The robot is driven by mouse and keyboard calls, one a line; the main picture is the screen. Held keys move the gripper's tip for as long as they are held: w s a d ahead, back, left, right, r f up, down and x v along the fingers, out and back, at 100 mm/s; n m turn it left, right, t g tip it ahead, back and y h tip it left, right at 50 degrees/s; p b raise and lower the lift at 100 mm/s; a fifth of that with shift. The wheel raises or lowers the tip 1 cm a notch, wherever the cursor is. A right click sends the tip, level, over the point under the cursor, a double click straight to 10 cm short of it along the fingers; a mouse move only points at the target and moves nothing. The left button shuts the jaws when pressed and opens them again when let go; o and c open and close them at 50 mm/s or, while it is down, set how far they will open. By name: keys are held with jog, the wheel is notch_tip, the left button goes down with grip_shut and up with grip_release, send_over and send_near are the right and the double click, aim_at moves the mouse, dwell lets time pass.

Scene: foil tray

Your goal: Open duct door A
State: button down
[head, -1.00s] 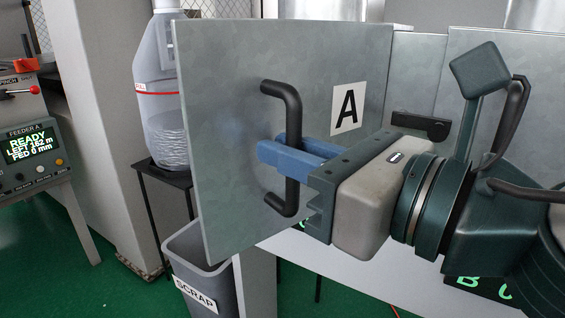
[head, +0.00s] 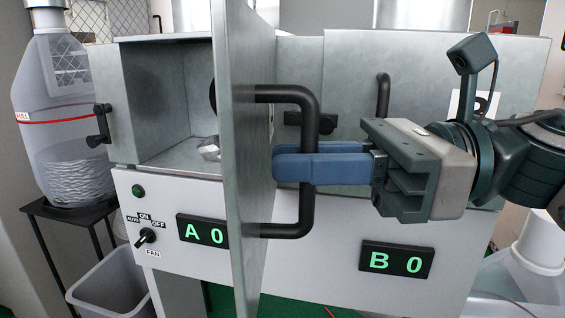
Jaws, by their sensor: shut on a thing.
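Duct door A (head: 240,130) is a grey metal panel seen nearly edge-on, swung out from the duct box. Its letter does not show from this angle. My gripper (head: 280,163) has blue fingers shut on the black door handle (head: 308,200), a U-shaped bar on the door's right side. Left of the door, the duct opening (head: 170,105) stands uncovered and shows bare metal walls. A small crumpled silvery piece (head: 208,148) lies inside, partly hidden by the door edge.
Display A (head: 203,232) and display B (head: 397,262) both read 0 on the white front panel. A fan knob (head: 147,237) sits at left. A clear bottle (head: 62,120) on a black stand and a grey bin (head: 112,285) are further left. A second door (head: 345,80) is at right.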

jog(key=shift+d, duration=0.1)
dwell(0.3)
jog(key=c, duration=1.6)
grip_release()
jog(key=shift+o, duration=0.2)
jog(key=shift+d, duration=0.1)
jog(key=w+d+p, duration=0.1)
jog(key=d+p, duration=0.1)
jog(key=d, duration=1.1)
jog(key=shift+d, duration=0.35)
